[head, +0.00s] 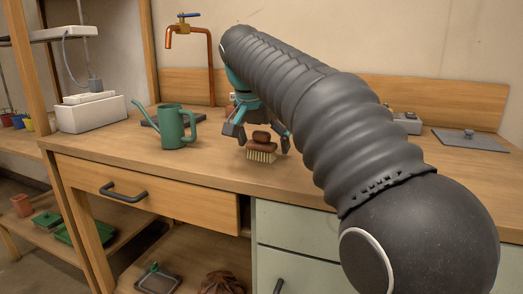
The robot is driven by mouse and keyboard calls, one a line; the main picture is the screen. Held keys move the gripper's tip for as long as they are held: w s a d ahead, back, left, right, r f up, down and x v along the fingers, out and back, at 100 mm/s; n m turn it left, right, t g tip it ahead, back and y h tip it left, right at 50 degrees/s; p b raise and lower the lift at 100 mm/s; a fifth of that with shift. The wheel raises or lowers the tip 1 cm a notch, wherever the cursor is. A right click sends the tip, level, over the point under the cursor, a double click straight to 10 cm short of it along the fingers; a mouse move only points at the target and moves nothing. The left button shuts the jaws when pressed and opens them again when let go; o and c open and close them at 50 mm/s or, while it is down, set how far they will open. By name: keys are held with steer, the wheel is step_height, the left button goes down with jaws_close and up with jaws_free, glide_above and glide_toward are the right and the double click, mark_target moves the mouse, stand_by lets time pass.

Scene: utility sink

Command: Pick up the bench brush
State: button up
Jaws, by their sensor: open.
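The bench brush (262,149) stands on the wooden bench top near its front edge, bristles down. It has a brown body with a knob-like top and pale bristles. My gripper (261,143) is open, with a dark fingertip on the left of the brush and another on the right. The fingertips are at about the height of the brush in the picture; I cannot tell whether they touch it. My dark ribbed arm covers the bench behind and to the right.
A green watering can (174,128) stands left of the brush, with a dark flat item behind it. A copper tap (189,32) rises at the back. A white box (91,112) sits at the left. A grey flat plate (469,139) lies at the right. The front edge is clear.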

steer(key=shift+c, duration=0.3)
steer(key=c, duration=1.2)
steer(key=shift+o, duration=0.2)
steer(key=shift+r, duration=0.15)
steer(key=shift+r+p, duration=0.3)
steer(key=shift+r, duration=0.25)
step_height(320, 180, up, 3)
steer(key=shift+r+p, duration=0.1)
steer(key=shift+p, duration=0.55)
steer(key=d+r+p, duration=0.1)
steer(key=d+r, duration=0.5)
steer(key=d, duration=0.5)
steer(key=shift+s+d+r, duration=0.25)
steer(key=shift+s+d, duration=0.1)
steer(key=shift+s, duration=0.1)
